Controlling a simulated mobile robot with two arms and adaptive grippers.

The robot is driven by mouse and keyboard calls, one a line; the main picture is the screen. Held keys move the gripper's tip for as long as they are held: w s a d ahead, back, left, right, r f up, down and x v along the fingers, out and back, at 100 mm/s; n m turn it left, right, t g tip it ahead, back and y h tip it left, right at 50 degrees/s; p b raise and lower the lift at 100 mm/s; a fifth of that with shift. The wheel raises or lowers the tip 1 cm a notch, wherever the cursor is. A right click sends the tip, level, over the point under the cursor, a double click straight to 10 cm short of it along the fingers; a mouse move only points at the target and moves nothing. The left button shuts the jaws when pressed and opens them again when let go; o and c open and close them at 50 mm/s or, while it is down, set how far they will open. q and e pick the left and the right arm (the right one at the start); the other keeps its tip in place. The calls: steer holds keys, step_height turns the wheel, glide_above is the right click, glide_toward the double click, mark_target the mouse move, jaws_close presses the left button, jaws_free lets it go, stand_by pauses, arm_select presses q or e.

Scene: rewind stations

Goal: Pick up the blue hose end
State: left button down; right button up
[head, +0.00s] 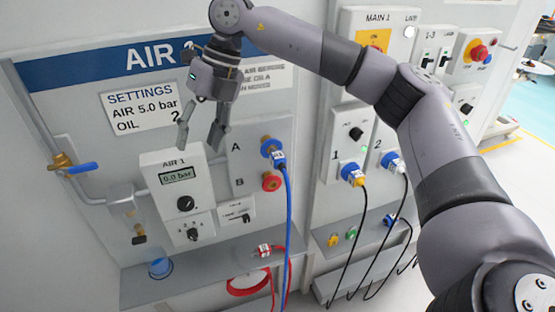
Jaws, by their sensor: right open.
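The blue hose end (278,157) is at the upper port, beside the letter A, on the AIR 1 panel (225,160). It carries a small white label and appears plugged into the port. Its blue hose (289,215) hangs down past the shelf. My right gripper (201,141) is open and empty, pointing down in front of the panel, left of the blue hose end and apart from it. My left gripper is out of view.
A red port (271,182) sits below, beside the letter B. Black cables hang from the right panel.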

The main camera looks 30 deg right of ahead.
steer(key=s+d+r+m+h, duration=0.15)
steer(key=d+r, duration=0.25)
steer(key=d, duration=0.4)
steer(key=s+d+r+m+h, duration=0.1)
steer(key=d+r+m+h, duration=0.15)
steer(key=d, duration=0.45)
steer(key=b, duration=0.2)
glide_above(278, 155)
steer(key=shift+h, duration=0.4)
step_height(278, 155, down, 11)
steer(key=shift+w+a+r, duration=0.1)
steer(key=shift+w+a, duration=0.05)
steer(key=shift+f+p, duration=0.5)
steer(key=shift+f, duration=0.1)
steer(key=f, duration=0.1)
steer(key=f+p, duration=0.1)
steer(key=f, duration=0.1)
steer(key=shift+s+d+f, duration=0.2)
steer(key=shift+f, duration=0.5)
steer(key=shift+n, duration=0.3)
jaws_close()
